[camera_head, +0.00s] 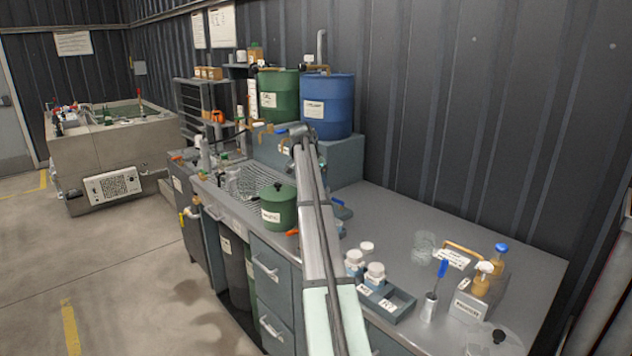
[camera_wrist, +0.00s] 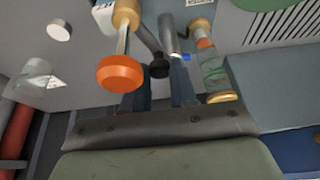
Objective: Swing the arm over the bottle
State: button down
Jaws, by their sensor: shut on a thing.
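In the wrist view, my gripper (camera_wrist: 158,88) has its two dark blue fingers around a black knob (camera_wrist: 159,68) at the end of a grey metal tube (camera_wrist: 168,35). A clear greenish glass vessel (camera_wrist: 213,72), perhaps the bottle, stands right of the fingers in the wrist view, above a gold ring (camera_wrist: 222,97). A small clear bottle (camera_head: 204,152) also shows left of the gripper in the head view.
An orange knob (camera_wrist: 121,72) on a shaft is close left of the fingers. Blue (camera_head: 328,105) and green (camera_head: 278,95) drums stand behind.

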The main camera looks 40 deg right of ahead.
jog(key=shift+s+d+n+t+y, duration=0.2)
jog(key=shift+s+d+n+t, duration=0.3)
jog(key=shift+n, duration=1)
jog(key=shift+s+d+n+t+y, duration=0.2)
jog(key=shift+s+d+n+t, duration=0.25)
jog(key=shift+n, duration=1.05)
jog(key=shift+s+d+n+t+y, duration=0.25)
jog(key=shift+s+n+t, duration=0.35)
jog(key=shift+n, duration=0.9)
jog(key=shift+d, duration=0.1)
jog(key=c, duration=0.9)
grip_release()
jog(key=v, duration=1.3)
jog(key=shift+r, duration=0.35)
jog(key=shift+s+a+f, duration=0.1)
jog(key=shift+a, duration=0.15)
